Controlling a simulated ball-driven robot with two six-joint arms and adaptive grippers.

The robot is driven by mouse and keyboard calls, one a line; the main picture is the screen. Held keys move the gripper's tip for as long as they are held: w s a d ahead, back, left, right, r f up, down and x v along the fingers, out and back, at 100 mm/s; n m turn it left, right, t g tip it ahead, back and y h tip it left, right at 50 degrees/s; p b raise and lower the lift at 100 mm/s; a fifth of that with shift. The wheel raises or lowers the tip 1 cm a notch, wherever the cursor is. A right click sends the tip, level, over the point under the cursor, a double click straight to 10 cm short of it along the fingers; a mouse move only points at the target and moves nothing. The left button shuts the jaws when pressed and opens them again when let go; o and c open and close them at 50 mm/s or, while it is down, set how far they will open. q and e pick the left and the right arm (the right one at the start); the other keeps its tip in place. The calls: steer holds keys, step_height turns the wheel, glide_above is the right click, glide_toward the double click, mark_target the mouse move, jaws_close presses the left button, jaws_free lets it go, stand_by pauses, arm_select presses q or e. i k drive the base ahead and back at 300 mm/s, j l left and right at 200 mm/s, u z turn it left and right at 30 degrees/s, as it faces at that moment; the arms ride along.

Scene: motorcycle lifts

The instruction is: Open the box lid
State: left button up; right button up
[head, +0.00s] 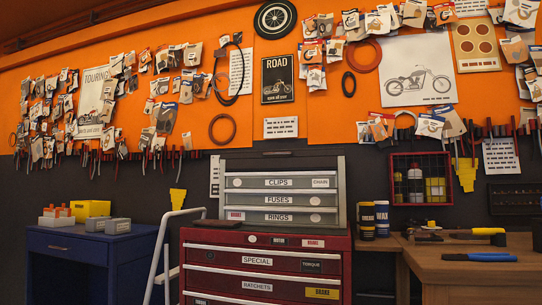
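A grey-green tool chest (332,197) with drawers labelled CLIPS, FUSES and RINGS stands on a red tool cabinet (275,258). Its drawers look shut. I cannot tell whether its top is a lid. A yellow box (90,209) sits on the blue cabinet (66,246) at the left, with small grey boxes (117,226) in front of it. The frame does not show which of these is the box of the task. Neither of my grippers is in the head view.
A white step ladder (163,256) stands between the blue and red cabinets. A wooden workbench (465,262) at the right holds a blue-handled tool (478,257), a yellow-and-black tool (478,233) and WAX cans (381,218). An orange wall (330,110) full of hanging parts rises behind.

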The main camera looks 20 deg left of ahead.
mark_target(333, 151)
steer(key=i+j, duration=0.35)
steer(key=j, duration=0.15)
steer(key=i+j, duration=0.35)
steer(key=j, duration=0.15)
